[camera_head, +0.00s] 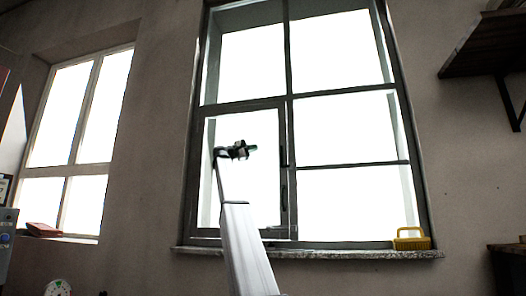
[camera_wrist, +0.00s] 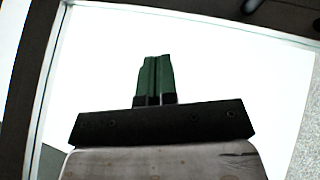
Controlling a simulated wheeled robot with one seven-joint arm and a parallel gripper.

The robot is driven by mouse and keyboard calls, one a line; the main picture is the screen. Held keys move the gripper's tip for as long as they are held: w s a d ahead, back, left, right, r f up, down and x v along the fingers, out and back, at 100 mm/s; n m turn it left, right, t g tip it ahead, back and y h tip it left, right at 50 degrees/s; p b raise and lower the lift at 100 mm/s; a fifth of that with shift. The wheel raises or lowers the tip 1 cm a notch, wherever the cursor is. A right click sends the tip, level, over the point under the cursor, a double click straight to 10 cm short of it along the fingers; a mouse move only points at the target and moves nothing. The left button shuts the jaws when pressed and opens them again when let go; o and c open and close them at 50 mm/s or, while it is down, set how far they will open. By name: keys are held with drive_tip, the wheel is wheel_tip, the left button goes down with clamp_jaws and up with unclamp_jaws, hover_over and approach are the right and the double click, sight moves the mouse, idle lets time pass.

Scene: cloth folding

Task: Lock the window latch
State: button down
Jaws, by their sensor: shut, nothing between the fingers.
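The window (camera_head: 289,60) has a dark frame with several bright panes. Its lower left casement (camera_head: 243,107) has a slim dark handle-like fitting (camera_head: 284,152) on the right upright and a second one (camera_head: 285,192) below it. I cannot tell which is the latch or how it is set. My gripper (camera_head: 254,148) is in front of the casement pane, pointing right, left of the upper fitting and apart from it in the picture. In the wrist view its green fingers (camera_wrist: 156,60) are together and empty against the bright pane. A dark fitting (camera_wrist: 250,5) is cut off at the top edge there.
A stone sill (camera_head: 340,254) runs below the window, with a yellow basket-like object (camera_head: 411,240) at its right end. A dark shelf (camera_head: 485,45) is at upper right. Another window (camera_head: 88,115) is at left, with a red object (camera_head: 43,229) on its sill.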

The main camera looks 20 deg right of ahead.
drive_tip(key=shift+a, duration=1.15)
